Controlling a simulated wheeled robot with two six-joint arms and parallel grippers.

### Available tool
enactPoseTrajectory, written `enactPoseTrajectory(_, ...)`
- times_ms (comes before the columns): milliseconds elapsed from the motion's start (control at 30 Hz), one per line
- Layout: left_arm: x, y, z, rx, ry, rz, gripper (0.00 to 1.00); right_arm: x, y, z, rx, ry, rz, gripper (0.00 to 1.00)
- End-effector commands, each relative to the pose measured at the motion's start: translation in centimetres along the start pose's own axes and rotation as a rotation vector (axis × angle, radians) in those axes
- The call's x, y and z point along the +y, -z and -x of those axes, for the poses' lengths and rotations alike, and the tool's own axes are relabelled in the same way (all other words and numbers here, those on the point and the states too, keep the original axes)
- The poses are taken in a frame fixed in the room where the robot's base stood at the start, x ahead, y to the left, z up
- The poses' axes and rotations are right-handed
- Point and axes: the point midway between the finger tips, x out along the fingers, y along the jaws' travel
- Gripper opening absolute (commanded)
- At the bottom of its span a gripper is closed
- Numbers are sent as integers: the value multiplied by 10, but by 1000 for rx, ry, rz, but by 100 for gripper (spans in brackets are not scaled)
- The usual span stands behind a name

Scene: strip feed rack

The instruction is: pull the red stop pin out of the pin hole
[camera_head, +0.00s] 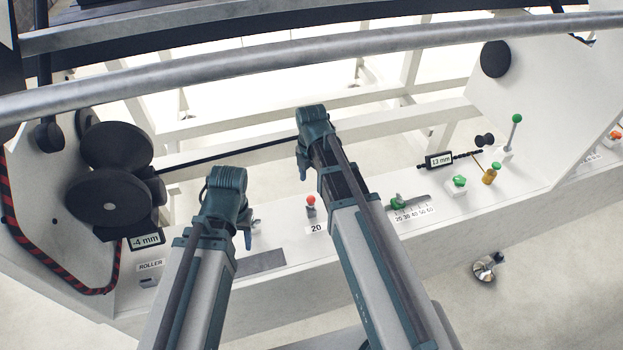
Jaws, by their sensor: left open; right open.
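The red stop pin (311,201) has a round red head on a short grey body. It stands upright on the white front ledge, above a label reading 20, in the gap between my two arms. The pin hole under it cannot be made out. My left gripper (246,234) is open, to the left of the pin and a little lower in the picture, apart from it. My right gripper (302,168) is open, above the pin in the picture and apart from it. Both grippers are small and partly hidden by my own wrists.
Black rollers (112,178) and a -4 mm display (145,241) are at the left. A green slider (397,201) on a scale, a green knob (459,183), a brass part (490,174) and a green-topped lever (516,120) stand right. A grey rail (250,68) crosses above.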

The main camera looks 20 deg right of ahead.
Motion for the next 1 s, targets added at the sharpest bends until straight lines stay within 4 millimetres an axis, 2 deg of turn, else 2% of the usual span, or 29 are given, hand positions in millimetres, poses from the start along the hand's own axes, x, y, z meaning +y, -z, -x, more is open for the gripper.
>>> enactPoseTrajectory(33,2,1,-15,0,0,0,50,0,0,-15,0,0,0,69)
enactPoseTrajectory(100,2,2,-25,0,0,0,50,0,0,-26,0,0,0,69)
enactPoseTrajectory(600,9,5,-92,0,0,-1,50,0,0,-93,0,0,0,69)
enactPoseTrajectory(767,10,6,-99,0,0,-1,50,0,0,-100,0,0,0,69)
enactPoseTrajectory(1000,9,6,-98,0,0,-1,50,0,0,-98,0,0,0,69)
